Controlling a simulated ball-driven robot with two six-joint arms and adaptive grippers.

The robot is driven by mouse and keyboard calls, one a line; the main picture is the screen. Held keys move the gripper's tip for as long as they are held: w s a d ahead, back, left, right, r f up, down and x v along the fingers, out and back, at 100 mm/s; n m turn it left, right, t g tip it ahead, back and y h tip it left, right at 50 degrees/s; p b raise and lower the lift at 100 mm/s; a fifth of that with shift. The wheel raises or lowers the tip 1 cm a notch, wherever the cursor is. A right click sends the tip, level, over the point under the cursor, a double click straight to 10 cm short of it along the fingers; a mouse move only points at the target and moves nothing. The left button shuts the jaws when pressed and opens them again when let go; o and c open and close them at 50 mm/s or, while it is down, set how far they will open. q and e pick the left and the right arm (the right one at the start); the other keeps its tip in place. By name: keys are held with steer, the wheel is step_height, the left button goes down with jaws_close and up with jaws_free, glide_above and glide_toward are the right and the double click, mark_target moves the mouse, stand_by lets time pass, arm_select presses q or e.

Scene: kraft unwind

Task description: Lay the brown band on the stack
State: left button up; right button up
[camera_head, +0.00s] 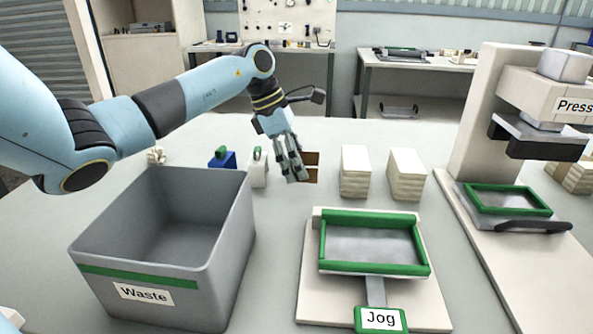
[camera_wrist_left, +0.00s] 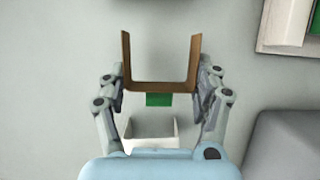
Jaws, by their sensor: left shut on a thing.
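The brown band (camera_head: 312,159) is a stiff U shape. In the left wrist view the band (camera_wrist_left: 160,86) spans between the two fingers of my left gripper (camera_wrist_left: 162,78), which is shut on it. In the head view my left gripper (camera_head: 292,165) covers part of the band, over the table left of two cream stacks. The nearer-left stack (camera_head: 355,172) and the right stack (camera_head: 405,175) stand upright side by side, apart from the gripper. I cannot tell how high the band is above the table. My right gripper is not in view.
A white block with a green tab (camera_head: 258,173) and a blue one (camera_head: 222,160) stand left of the gripper. The grey Waste bin (camera_head: 215,265) is front left. The green-edged Jog tray (camera_head: 375,218) is front centre, the Press (camera_head: 480,130) at right.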

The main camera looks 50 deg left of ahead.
arm_select(q)
steer(key=shift+f+b, duration=0.45)
steer(key=shift+f, duration=1)
steer(key=o, duration=0.8)
steer(key=shift+r, duration=0.1)
steer(key=shift+c, duration=0.2)
steer(key=shift+r, duration=0.1)
steer(key=v, duration=1.2)
steer(key=shift+w+d+r, duration=0.1)
